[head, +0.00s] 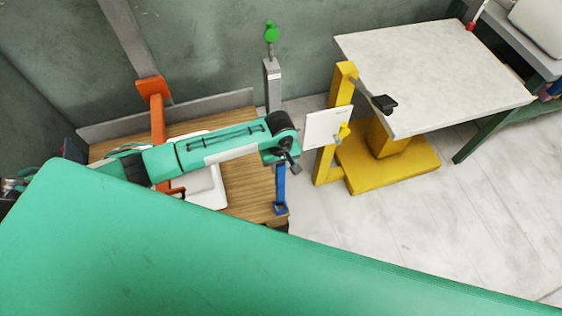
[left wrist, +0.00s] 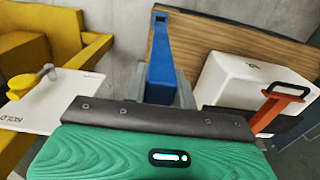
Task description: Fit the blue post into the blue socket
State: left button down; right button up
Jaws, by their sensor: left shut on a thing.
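My left gripper (head: 290,162) reaches in from the left above the right end of the wooden bench and is shut on the blue post (head: 281,182). In the left wrist view the blue post (left wrist: 160,65) stands between the grey fingers (left wrist: 163,95), its near end hidden by the gripper body. The blue socket (head: 281,209), a small square ring with a dark opening, is at the bench's right edge, at the post's far end. The socket also shows in the left wrist view (left wrist: 160,17). I cannot tell whether post and socket touch. My right gripper is out of view.
The wooden bench (head: 245,190) carries a white box (head: 205,188) and an orange clamp-like part (head: 158,125). A grey post with a green knob (head: 271,33) stands behind. A yellow stand (head: 342,105) with a white sign (head: 322,128) is close on the right, near a pale table (head: 430,65).

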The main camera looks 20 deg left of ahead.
aim_at(280, 174)
pick_arm(q)
jog(key=shift+r, duration=0.1)
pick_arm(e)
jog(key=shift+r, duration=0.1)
